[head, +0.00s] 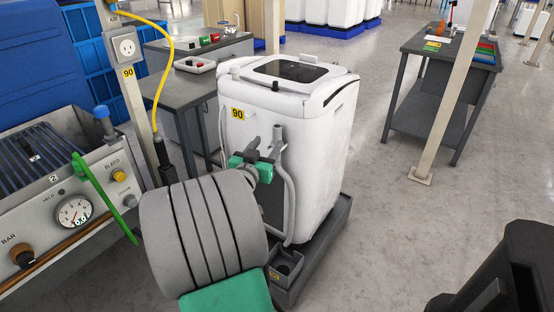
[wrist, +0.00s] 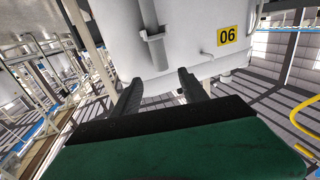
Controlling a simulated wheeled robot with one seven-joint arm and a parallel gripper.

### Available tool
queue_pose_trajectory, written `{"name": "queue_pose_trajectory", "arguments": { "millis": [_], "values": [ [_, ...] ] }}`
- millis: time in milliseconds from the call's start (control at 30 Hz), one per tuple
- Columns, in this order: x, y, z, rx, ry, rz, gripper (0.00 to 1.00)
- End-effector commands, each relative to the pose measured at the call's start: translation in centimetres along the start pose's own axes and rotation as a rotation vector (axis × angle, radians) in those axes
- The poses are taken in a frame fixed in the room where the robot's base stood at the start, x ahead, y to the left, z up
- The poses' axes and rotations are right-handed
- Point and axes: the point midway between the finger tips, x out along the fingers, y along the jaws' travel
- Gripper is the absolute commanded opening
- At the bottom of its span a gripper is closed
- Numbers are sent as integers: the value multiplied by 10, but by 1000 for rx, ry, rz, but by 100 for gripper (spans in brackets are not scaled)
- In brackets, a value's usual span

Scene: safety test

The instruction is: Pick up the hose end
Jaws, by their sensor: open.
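A white washer-like machine (head: 300,130) with a yellow "90" label stands in a dark tray. A grey hose (head: 291,195) runs along its near side, with its upper hose end (head: 278,133) at the machine's wall. In the upside-down wrist view, a grey hose end or its holder (wrist: 157,48) shows against the white wall, ahead of the fingers. My gripper (head: 266,150) is close to the hose end in the head view. In the wrist view, my gripper (wrist: 160,92) has its two dark fingers apart, with nothing clearly held. Contact cannot be told.
A bench panel with a gauge (head: 73,211) and a green lever (head: 104,193) stands at left. A yellow cable (head: 168,60) hangs from an outlet post (head: 125,46). A grey table (head: 461,60) is at right. The floor between is clear.

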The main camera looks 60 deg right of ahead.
Motion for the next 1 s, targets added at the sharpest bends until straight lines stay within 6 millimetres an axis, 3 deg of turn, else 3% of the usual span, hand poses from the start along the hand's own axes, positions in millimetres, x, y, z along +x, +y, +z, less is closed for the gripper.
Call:
{"name": "queue_pose_trajectory", "arguments": {
  "millis": [433,667,1000],
  "values": [
    [70,0,-1,0,0,3,51],
    [73,-1,-1,0,0,0,51],
    [72,-2,-1,0,0,0,24]
  ]
}}
